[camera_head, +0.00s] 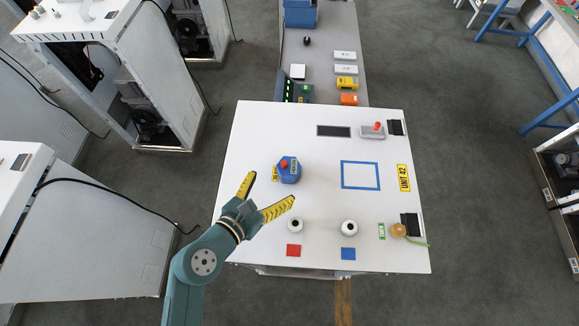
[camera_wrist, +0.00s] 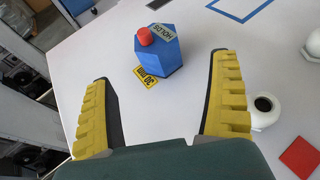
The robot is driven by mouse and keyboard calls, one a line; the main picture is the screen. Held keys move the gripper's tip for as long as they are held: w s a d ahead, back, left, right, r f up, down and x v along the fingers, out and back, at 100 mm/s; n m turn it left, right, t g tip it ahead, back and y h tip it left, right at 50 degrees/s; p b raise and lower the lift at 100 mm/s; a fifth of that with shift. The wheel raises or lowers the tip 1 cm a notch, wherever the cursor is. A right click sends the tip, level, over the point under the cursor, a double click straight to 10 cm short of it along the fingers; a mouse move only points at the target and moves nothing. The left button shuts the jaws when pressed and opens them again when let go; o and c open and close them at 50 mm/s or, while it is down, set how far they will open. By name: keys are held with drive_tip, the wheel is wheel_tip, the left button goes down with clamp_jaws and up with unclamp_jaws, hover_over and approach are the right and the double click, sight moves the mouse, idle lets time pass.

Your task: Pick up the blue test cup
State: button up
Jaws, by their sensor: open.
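A blue six-sided body with a red knob on top and a pale label (camera_head: 289,175) stands upright on the white table, left of its middle. It also shows in the wrist view (camera_wrist: 158,60), beyond and between my fingertips. It is the only blue upright thing on the tabletop; whether it is hollow like a cup cannot be seen. My gripper (camera_head: 270,187) is open and empty, its yellow fingers spread wide on the near left side of the blue body. In the wrist view my gripper (camera_wrist: 163,72) has clear space between its fingers, apart from the blue body.
Two white round pieces with dark openings stand near the front, one behind a red square (camera_head: 293,250), one behind a blue square (camera_head: 348,254). A blue outlined square (camera_head: 343,175) lies empty to the right. An orange round piece (camera_head: 398,230) sits front right. The table (camera_head: 310,145) is otherwise largely clear.

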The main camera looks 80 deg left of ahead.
sight(293, 165)
drive_tip(key=x, duration=1.1)
drive_tip(key=shift+a+f+p, duration=0.1)
drive_tip(key=shift+a+p, duration=0.1)
drive_tip(key=shift+p, duration=0.1)
drive_tip(key=shift+s, duration=0.1)
drive_tip(key=c, duration=1.4)
